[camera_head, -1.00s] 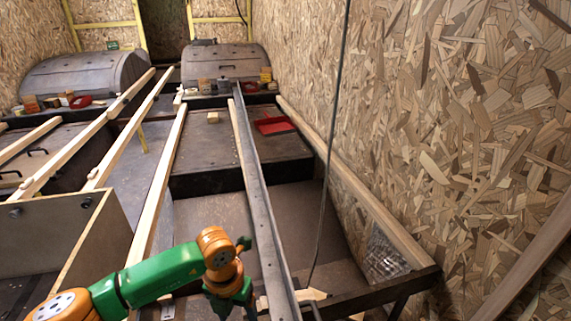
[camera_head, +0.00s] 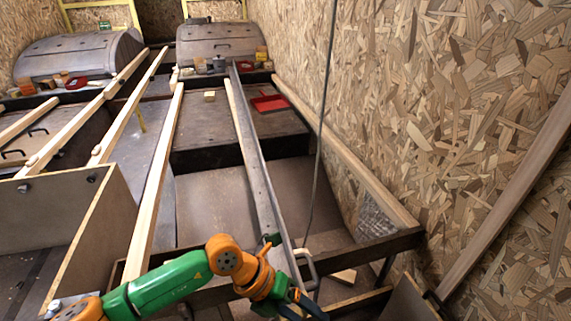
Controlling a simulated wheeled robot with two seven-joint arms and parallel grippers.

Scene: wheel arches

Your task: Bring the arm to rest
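My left arm, green and orange, comes in from the lower left and bends at an orange joint. My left gripper (camera_head: 303,305) is at the bottom edge, low and right of that joint, beside the long metal rail (camera_head: 262,190). Its dark fingers are partly cut off, so I cannot tell whether they are open or shut. I see nothing clearly held in it. My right arm and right gripper do not show.
Wooden beams (camera_head: 155,185) run away from me left of the rail. An open wooden box (camera_head: 60,225) stands at the left. A red tray (camera_head: 270,103) lies beyond. Two grey wheel arches (camera_head: 215,45) are at the back. A chipboard wall (camera_head: 450,120) closes the right side.

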